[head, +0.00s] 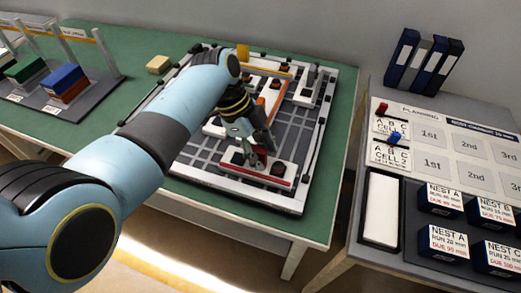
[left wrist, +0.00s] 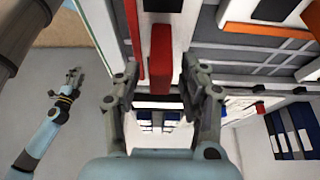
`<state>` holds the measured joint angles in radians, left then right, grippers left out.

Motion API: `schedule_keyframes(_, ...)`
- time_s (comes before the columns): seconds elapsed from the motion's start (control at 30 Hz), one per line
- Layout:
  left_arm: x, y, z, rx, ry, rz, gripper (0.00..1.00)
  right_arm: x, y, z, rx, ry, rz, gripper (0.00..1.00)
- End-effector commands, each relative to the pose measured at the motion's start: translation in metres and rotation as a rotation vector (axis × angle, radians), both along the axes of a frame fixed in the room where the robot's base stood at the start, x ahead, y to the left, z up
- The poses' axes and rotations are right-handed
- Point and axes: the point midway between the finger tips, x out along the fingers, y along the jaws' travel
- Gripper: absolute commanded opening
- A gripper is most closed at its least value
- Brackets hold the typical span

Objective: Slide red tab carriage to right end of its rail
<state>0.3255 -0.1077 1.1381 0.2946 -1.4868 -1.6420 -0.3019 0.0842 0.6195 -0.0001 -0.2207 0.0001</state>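The red tab (left wrist: 160,50) is an upright red block in the left wrist view, between the two fingers of my left gripper (left wrist: 161,72). A gap shows on at least one side, so the fingers stand open around it. In the head view my left gripper (head: 258,152) points down over a white rail block with a red edge (head: 272,178) at the near side of the board. There the tab is mostly hidden by the fingers. My right gripper (left wrist: 72,80) shows small at the left of the left wrist view, away from the board; its opening is unclear.
The board (head: 197,168) lies on a green table (head: 340,130) and carries other white modules and dark bars. A yellow block (head: 158,64) and a rack with coloured blocks (head: 62,80) stand left. A planning table (head: 345,235) with labelled boxes and binders stands right.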

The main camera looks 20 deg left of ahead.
Motion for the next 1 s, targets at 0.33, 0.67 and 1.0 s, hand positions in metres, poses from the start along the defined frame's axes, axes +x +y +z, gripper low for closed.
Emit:
schedule_keyframes(0.33, 0.002, 0.012, 0.026, 0.004, -0.005, 0.002, 0.42, 0.003, 0.002, 0.0, 0.003, -0.004, -0.001, 0.4)
schedule_keyframes(0.67, 0.004, 0.038, 0.091, 0.002, -0.003, 0.0, 0.42, 0.002, 0.003, 0.0, 0.004, -0.003, -0.001, 0.4)
schedule_keyframes(1.0, 0.004, 0.045, 0.111, 0.001, 0.0, -0.001, 0.42, 0.002, 0.004, 0.0, 0.004, -0.003, -0.001, 0.4)
